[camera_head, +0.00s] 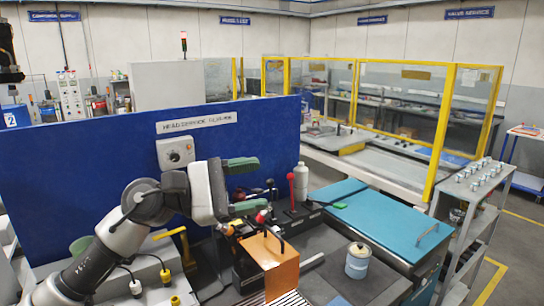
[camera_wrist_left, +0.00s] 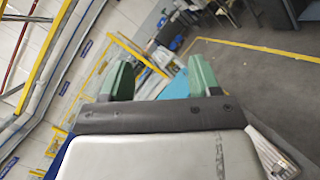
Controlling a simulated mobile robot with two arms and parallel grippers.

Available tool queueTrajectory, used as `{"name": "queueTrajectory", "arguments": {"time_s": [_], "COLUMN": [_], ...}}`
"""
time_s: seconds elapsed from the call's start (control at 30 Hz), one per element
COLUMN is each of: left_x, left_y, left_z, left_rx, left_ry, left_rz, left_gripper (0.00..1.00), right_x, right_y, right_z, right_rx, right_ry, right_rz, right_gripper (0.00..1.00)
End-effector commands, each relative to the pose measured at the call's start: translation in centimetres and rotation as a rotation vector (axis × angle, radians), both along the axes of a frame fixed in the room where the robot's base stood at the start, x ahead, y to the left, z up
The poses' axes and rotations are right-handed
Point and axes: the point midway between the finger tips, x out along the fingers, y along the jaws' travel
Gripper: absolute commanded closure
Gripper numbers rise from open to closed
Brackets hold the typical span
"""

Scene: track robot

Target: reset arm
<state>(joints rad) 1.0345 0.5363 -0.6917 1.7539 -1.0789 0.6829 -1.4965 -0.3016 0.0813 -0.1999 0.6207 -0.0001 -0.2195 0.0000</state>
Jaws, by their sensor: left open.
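My left arm comes in from the lower left in the head view. Its gripper (camera_head: 245,186) is open, with two green fingers spread apart, one above the other. It is in the air in front of the blue panel (camera_head: 80,165), above the bench. In the left wrist view the gripper (camera_wrist_left: 160,82) shows its two green fingers wide apart with nothing between them. My right gripper is not in view.
A teal-topped case (camera_head: 375,218) stands to the right. A metal shelf rack (camera_head: 475,205) and yellow-framed enclosure (camera_head: 400,110) are beyond.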

Motion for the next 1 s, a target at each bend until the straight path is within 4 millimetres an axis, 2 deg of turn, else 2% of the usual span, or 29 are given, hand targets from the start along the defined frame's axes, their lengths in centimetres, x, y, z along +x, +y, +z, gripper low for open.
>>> {"name": "queueTrajectory", "arguments": {"time_s": [0.07,0.17,0.27,0.37,0.47,0.57,0.6,0.67,0.7,0.73,0.83,1.0], "left_x": [-0.6,-0.5,0.0,0.4,0.0,-1.8,-2.9,-5.1,-6.8,-8.1,-12.5,-19.1], "left_y": [-0.1,1.2,3.5,6.4,9.4,12.1,13.1,14.3,15.0,15.4,16.3,17.0], "left_z": [-1.0,-2.2,-4.6,-8.4,-13.6,-19.8,-22.4,-26.2,-28.6,-30.2,-34.4,-38.6], "left_rx": [-0.245,-0.549,-0.855,-1.164,-1.487,-1.827,-1.968,-2.185,-2.327,2.321,2.159,1.975], "left_ry": [0.242,0.550,0.870,1.184,1.480,1.748,1.843,1.965,2.028,-1.972,-1.688,-1.337], "left_rz": [-0.002,0.010,0.028,0.061,0.113,0.188,0.228,0.298,0.353,-0.376,-0.423,-0.489], "left_gripper": [0.38,0.38,0.38,0.38,0.38,0.38,0.38,0.38,0.38,0.38,0.38,0.38], "right_x": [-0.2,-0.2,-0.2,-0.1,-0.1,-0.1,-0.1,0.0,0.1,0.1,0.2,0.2], "right_y": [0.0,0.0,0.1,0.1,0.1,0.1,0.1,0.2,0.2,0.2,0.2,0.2], "right_z": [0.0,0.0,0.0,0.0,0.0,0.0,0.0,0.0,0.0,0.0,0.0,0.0], "right_rx": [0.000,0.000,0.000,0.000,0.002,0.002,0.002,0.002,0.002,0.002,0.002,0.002], "right_ry": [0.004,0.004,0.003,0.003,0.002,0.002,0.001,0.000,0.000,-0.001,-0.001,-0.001], "right_rz": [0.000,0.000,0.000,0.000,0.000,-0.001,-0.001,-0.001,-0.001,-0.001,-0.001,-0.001], "right_gripper": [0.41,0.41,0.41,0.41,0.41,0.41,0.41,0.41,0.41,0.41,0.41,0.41]}}
